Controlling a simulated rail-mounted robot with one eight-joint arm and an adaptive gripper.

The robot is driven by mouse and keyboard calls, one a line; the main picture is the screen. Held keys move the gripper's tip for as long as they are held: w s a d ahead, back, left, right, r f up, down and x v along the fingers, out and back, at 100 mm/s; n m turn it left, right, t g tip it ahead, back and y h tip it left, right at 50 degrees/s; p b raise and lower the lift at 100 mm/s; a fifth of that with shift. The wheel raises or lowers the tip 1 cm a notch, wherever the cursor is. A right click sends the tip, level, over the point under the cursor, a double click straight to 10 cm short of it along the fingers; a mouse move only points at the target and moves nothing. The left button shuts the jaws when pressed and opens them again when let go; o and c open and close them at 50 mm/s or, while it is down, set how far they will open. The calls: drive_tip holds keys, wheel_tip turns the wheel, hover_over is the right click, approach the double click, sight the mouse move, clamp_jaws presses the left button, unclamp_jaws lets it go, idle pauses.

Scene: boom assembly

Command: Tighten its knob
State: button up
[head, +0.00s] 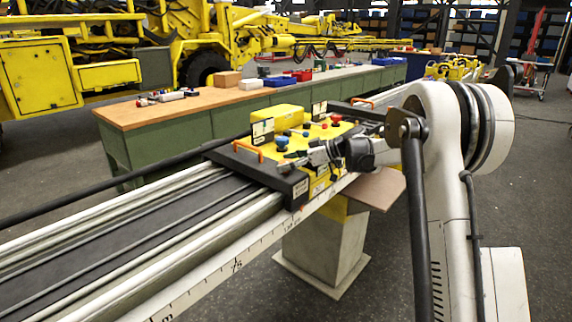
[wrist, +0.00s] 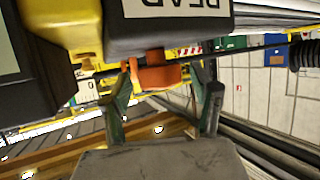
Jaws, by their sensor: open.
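An orange knob (wrist: 155,76) shows in the wrist view under a dark block whose label is only partly in view. The two fingers of my gripper (wrist: 164,92) are apart, with the orange knob between their tips. A gap shows on the right; I cannot tell whether the left finger touches it. In the head view my gripper (head: 312,158) is at the front side of the yellow carriage (head: 322,130), which sits across the rail. I cannot make out this orange knob there.
The carriage carries a blue knob (head: 282,142), a red knob (head: 337,118) and an orange handle (head: 248,151). The long rail (head: 130,240) runs below it on a grey pedestal (head: 325,250). A green workbench (head: 170,145) with boxes stands behind. Yellow machinery fills the back left.

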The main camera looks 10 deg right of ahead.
drive_tip(key=shift+a+f, duration=0.1)
drive_tip(key=shift+a, duration=0.05)
drive_tip(key=c, duration=1.2)
